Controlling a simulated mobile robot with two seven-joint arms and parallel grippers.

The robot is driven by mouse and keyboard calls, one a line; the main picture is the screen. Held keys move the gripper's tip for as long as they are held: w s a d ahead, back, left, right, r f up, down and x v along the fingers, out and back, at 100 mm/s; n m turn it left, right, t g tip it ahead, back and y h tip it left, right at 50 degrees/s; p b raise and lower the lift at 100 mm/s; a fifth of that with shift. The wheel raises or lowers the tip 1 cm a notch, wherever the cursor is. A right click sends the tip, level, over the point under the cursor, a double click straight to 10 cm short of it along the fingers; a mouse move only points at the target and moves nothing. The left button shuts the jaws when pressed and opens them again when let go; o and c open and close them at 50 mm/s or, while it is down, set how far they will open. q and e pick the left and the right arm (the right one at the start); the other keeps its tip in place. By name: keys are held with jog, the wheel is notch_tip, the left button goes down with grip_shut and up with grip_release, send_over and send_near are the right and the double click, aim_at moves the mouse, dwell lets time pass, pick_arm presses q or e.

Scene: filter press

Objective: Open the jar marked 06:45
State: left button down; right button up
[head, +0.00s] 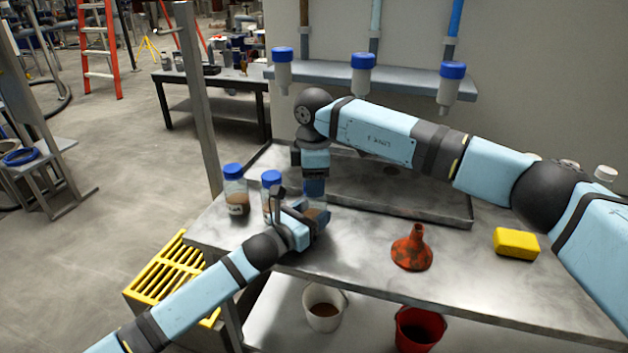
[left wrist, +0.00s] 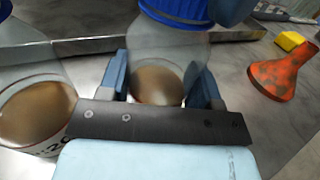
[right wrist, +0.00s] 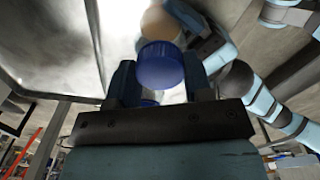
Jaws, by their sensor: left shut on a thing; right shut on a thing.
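A clear jar (left wrist: 170,50) with brown contents stands on the metal bench between the fingers of my left gripper (head: 306,217), which is shut on its body. Its blue lid (left wrist: 178,10) sits at its top. My right gripper (head: 315,187) comes down from above and is shut on that lid, which shows between its fingers in the right wrist view (right wrist: 161,65). I cannot tell whether the lid is loose. The held jar's marking is not readable. Two more blue-lidded jars, one at the far left (head: 236,192) and one beside the held jar (head: 271,180), stand to the left.
A shallow metal tray (head: 440,217) lies behind the held jar. An orange funnel (head: 411,250) and a yellow block (head: 516,243) are to the right. A white bucket (head: 324,308) and a red bucket (head: 418,328) are below. The front middle of the bench (head: 350,260) is clear.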

jog(key=n, duration=0.4)
jog(key=shift+r, duration=0.1)
jog(key=n, duration=1)
jog(key=shift+n, duration=0.4)
jog(key=n, duration=0.6)
jog(key=shift+n, duration=0.3)
jog(key=n, duration=0.8)
jog(key=shift+n, duration=0.4)
jog(key=n, duration=1.2)
jog(key=shift+n, duration=0.4)
jog(key=n, duration=0.6)
jog(key=shift+r, duration=0.1)
jog(key=n, duration=0.5)
jog(key=shift+r, duration=0.2)
